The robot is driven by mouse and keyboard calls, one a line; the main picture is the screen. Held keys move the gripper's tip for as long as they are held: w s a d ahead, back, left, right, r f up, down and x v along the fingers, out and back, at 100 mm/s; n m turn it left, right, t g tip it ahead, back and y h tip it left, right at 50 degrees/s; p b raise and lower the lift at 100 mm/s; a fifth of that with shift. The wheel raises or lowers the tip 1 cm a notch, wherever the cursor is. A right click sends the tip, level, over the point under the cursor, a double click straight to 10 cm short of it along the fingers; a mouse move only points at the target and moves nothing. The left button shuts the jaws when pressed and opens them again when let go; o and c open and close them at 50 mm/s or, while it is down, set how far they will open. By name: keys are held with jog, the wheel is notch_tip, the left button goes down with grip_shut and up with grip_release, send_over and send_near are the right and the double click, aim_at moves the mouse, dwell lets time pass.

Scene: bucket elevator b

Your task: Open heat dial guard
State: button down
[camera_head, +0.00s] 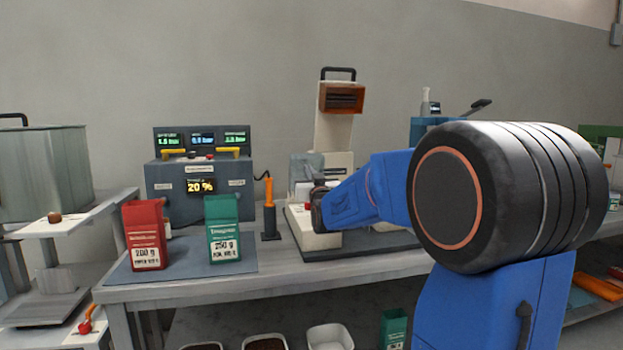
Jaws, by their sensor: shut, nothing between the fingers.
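My blue arm reaches from the right toward a cream machine (334,135) on the bench. My gripper (317,208) is the small dark end of the arm, in front of the machine's low cream base (308,232). It looks shut, with nothing seen in it. A clear, pale panel (306,166) stands just above and behind my gripper; it may be the heat dial guard, but I cannot tell for sure. No heat dial can be made out. My arm hides the machine's right part, and I cannot tell whether my gripper touches anything.
Left of the machine stand an orange-handled tool (269,208), a green bag (222,228), a red bag (145,236) and a grey control box (202,186) reading 20 %. A large clear bin (45,170) is at far left. White tubs (330,337) sit below the bench.

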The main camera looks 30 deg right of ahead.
aim_at(304, 163)
jog(key=x, duration=0.7)
dwell(0.3)
